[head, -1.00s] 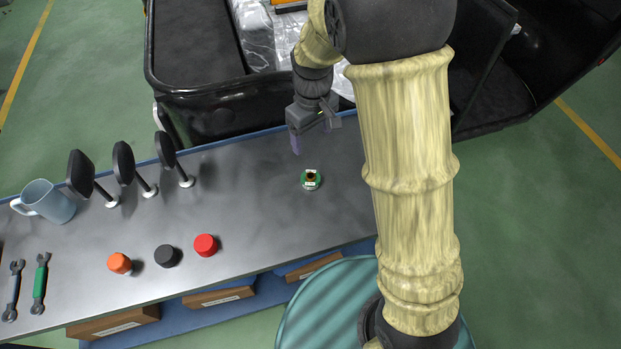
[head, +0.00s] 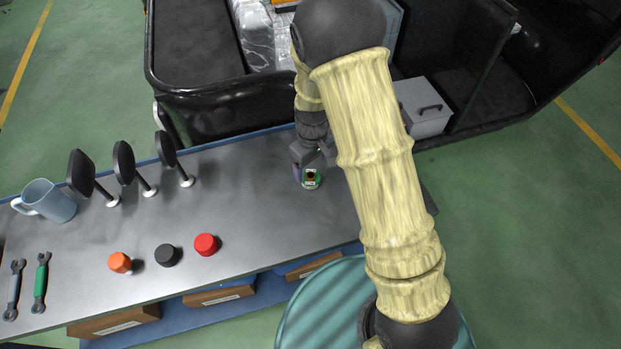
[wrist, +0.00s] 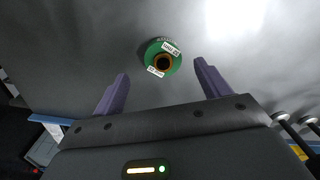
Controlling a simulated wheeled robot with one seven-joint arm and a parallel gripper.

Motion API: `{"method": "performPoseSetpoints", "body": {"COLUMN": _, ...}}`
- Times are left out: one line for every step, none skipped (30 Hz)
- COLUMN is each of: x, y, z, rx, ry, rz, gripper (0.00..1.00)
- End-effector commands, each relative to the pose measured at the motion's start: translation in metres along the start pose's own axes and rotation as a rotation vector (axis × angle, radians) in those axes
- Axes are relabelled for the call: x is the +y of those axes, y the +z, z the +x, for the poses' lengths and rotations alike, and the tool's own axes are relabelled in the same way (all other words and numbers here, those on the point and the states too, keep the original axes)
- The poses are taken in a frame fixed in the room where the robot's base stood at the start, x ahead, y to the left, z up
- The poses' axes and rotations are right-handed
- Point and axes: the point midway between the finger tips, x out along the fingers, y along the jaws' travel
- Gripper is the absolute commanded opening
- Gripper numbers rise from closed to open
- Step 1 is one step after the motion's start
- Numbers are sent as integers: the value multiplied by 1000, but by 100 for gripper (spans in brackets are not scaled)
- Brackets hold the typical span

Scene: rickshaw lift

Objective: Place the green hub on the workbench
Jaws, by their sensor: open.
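The green hub (head: 311,178) sits on the grey workbench (head: 250,190), toward its right part. It is a small green disc with a dark centre in a copper-coloured ring and white labels. It also shows in the wrist view (wrist: 162,60), beyond the fingertips and between their lines. My gripper (head: 312,172) is beside the hub in the head view, its far side partly hidden by my arm. In the wrist view my gripper (wrist: 160,85) has its two purple fingers wide apart with nothing between them. I cannot tell whether a finger touches the hub.
Red (head: 206,244), black (head: 167,255) and orange (head: 120,263) knobs stand near the front edge. Several black round-headed mirrors (head: 124,163) stand at the back left. A blue mug (head: 50,202) and wrenches (head: 40,282) are far left. A black rickshaw body (head: 230,112) borders the back edge.

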Motion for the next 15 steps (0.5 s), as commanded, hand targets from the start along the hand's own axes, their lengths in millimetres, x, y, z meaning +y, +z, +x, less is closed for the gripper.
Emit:
{"method": "performPoseSetpoints", "body": {"x": 0, "y": 0, "z": 0, "rx": 0, "ry": 0, "rz": 0, "gripper": 76}}
{"method": "performPoseSetpoints", "body": {"x": 0, "y": 0, "z": 0, "rx": 0, "ry": 0, "rz": 0, "gripper": 76}}
{"method": "performPoseSetpoints", "body": {"x": 0, "y": 0, "z": 0, "rx": 0, "ry": 0, "rz": 0, "gripper": 76}}
{"method": "performPoseSetpoints", "body": {"x": 0, "y": 0, "z": 0, "rx": 0, "ry": 0, "rz": 0, "gripper": 76}}
{"method": "performPoseSetpoints", "body": {"x": 0, "y": 0, "z": 1, "rx": -1, "ry": 0, "rz": 0, "gripper": 76}}
{"method": "performPoseSetpoints", "body": {"x": 0, "y": 0, "z": 2, "rx": -1, "ry": 0, "rz": -1, "gripper": 76}}
{"method": "performPoseSetpoints", "body": {"x": -1, "y": 0, "z": 4, "rx": -1, "ry": 0, "rz": -1, "gripper": 76}}
{"method": "performPoseSetpoints", "body": {"x": -1, "y": 0, "z": 6, "rx": -2, "ry": 0, "rz": -1, "gripper": 76}}
{"method": "performPoseSetpoints", "body": {"x": -2, "y": 0, "z": 11, "rx": -3, "ry": 0, "rz": -2, "gripper": 76}}
{"method": "performPoseSetpoints", "body": {"x": -2, "y": 0, "z": 15, "rx": -4, "ry": -1, "rz": -2, "gripper": 76}}
{"method": "performPoseSetpoints", "body": {"x": -3, "y": 0, "z": 18, "rx": -4, "ry": -1, "rz": -1, "gripper": 76}}
{"method": "performPoseSetpoints", "body": {"x": -4, "y": -1, "z": 24, "rx": -4, "ry": -1, "rz": -1, "gripper": 76}}
{"method": "performPoseSetpoints", "body": {"x": -5, "y": -1, "z": 28, "rx": -5, "ry": -1, "rz": -2, "gripper": 76}}
{"method": "performPoseSetpoints", "body": {"x": -5, "y": -1, "z": 33, "rx": -4, "ry": -1, "rz": -1, "gripper": 76}}
{"method": "performPoseSetpoints", "body": {"x": -4, "y": -1, "z": 39, "rx": -4, "ry": 0, "rz": 0, "gripper": 76}}
